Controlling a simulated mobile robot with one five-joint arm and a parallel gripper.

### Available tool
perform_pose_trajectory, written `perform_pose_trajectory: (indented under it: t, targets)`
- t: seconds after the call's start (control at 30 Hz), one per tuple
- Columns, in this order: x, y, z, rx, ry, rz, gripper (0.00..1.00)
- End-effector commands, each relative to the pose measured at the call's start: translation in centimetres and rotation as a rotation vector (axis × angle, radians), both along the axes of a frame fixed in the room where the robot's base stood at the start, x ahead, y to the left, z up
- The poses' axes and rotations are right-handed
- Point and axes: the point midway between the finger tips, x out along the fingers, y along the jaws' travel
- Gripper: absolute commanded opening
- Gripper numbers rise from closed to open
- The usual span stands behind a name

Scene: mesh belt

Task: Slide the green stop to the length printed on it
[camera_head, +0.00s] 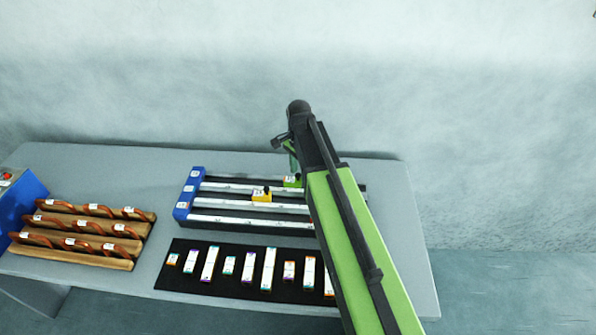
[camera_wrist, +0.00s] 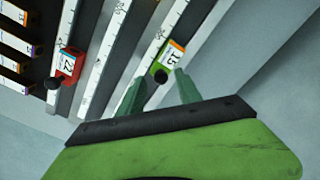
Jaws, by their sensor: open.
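The green stop (camera_wrist: 166,62) sits on a ruled rail in the wrist view. It has a white label that seems to read 15 and a dark round knob. In the head view the green stop (camera_head: 292,181) shows just below my gripper (camera_head: 287,147), partly covered by it. In the wrist view my gripper (camera_wrist: 160,77) is open, with its two fingertips on either side of the knob in the picture. I cannot tell whether they touch it. The scale marks beside the stop are too small to read.
A red stop (camera_wrist: 69,66) sits on another rail in the wrist view. A yellow stop (camera_head: 262,196) is on a rail in the head view. A blue end block (camera_head: 184,210) closes the rails at left. A black mat (camera_head: 185,283) with labelled pieces and a wooden rack (camera_head: 60,252) lie nearer.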

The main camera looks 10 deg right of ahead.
Motion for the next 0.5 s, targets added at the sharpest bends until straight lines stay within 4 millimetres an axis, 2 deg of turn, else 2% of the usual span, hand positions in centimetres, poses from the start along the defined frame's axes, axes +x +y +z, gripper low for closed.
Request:
perform_pose_trajectory:
  t: [0.17, 0.27, 0.37, 0.5]
  targets:
    - [0.0, 0.1, 0.3, 0.001, 0.0, 0.0, 0.41]
    - [0.0, 0.1, 1.2, 0.001, 0.0, 0.001, 0.41]
    - [0.0, 0.1, 2.7, 0.001, 0.0, 0.001, 0.41]
    - [0.0, 0.1, 5.7, 0.001, 0.0, 0.001, 0.41]
